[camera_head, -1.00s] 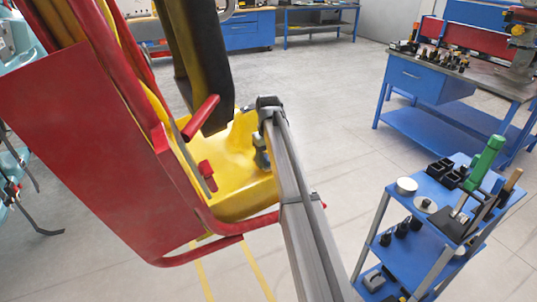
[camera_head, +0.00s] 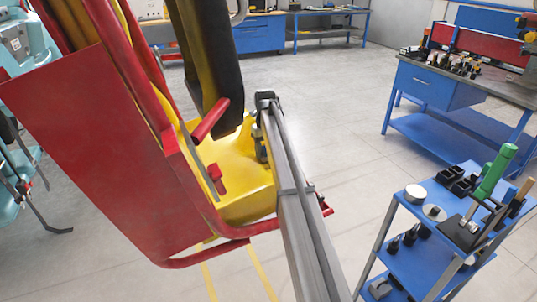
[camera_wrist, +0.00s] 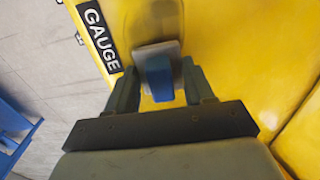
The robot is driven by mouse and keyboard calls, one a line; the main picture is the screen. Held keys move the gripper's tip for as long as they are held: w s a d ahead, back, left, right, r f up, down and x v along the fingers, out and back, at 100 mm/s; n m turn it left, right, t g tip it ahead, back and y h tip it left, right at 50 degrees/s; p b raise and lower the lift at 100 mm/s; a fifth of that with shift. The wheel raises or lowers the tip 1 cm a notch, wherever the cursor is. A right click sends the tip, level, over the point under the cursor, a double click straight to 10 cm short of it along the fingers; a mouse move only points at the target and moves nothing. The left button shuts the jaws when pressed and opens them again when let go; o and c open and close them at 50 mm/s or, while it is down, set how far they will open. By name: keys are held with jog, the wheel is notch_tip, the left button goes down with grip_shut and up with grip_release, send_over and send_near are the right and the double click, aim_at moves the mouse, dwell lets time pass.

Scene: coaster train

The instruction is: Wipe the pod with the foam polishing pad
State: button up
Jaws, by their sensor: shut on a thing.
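The pod is a yellow shell (camera_head: 240,185) with a red frame and a red panel (camera_head: 110,160). It fills the left and middle of the head view. In the wrist view its yellow surface (camera_wrist: 240,60) bears a black GAUGE label (camera_wrist: 99,36). My gripper (camera_wrist: 158,84) is shut on the blue grip (camera_wrist: 157,77) of the foam polishing pad. The pad's pale face (camera_wrist: 160,48) lies against or very close to the yellow surface beside the label; contact is hard to tell. A faint darker smudge shows around the pad. In the head view, my arm hides most of the pad.
A blue tool cart (camera_head: 412,262) with a green-handled tool (camera_head: 495,170) stands at the right. A blue workbench (camera_head: 430,85) is behind it. Teal equipment (camera_head: 25,40) is at the left edge. Open grey floor (camera_head: 330,110) lies between.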

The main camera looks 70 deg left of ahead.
jog(key=shift+a, duration=0.6)
jog(key=shift+d, duration=5.3)
jog(key=shift+s+d, duration=0.15)
jog(key=shift+d, duration=0.05)
jog(key=shift+a, duration=5.45)
jog(key=shift+s+d, duration=0.1)
jog(key=shift+d, duration=5.4)
jog(key=r, duration=0.3)
jog(key=shift+a, duration=0.2)
jog(key=shift+r, duration=2.45)
